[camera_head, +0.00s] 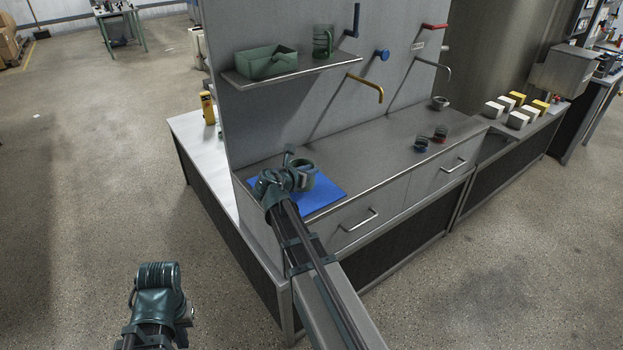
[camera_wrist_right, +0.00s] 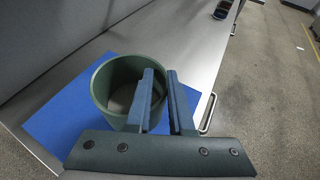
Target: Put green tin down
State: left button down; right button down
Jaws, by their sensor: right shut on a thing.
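A green tin (camera_head: 303,176) is over the blue mat (camera_head: 322,194) at the left end of the grey counter. It also shows in the right wrist view (camera_wrist_right: 108,76), upright, open-topped and empty inside. My right gripper (camera_wrist_right: 160,75) is shut on the tin's wall, with one finger inside the rim and one outside. I cannot tell if the tin's base touches the mat (camera_wrist_right: 50,122). My left gripper (camera_head: 158,272) is low at the lower left of the head view, away from the counter; its jaws do not show clearly.
A shelf (camera_head: 295,70) above holds a green box (camera_head: 265,62) and a green mug-like container (camera_head: 322,42). Pegs jut from the grey panel. Two small dark cups (camera_head: 421,145) stand further right on the counter, with clear surface between. White and yellow blocks (camera_head: 517,120) lie far right.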

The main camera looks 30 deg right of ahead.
jog(key=shift+s+f+b, duration=0.1)
jog(key=shift+f+b, duration=0.3)
jog(key=shift+b, duration=0.05)
notch_tip(320, 180, down, 3)
jog(key=b, duration=0.2)
jog(key=shift+r+b, duration=0.2)
jog(key=shift+b, duration=0.1)
jog(key=shift+f, duration=0.2)
jog(key=c, duration=0.8)
grip_release()
jog(key=shift+r, duration=0.2)
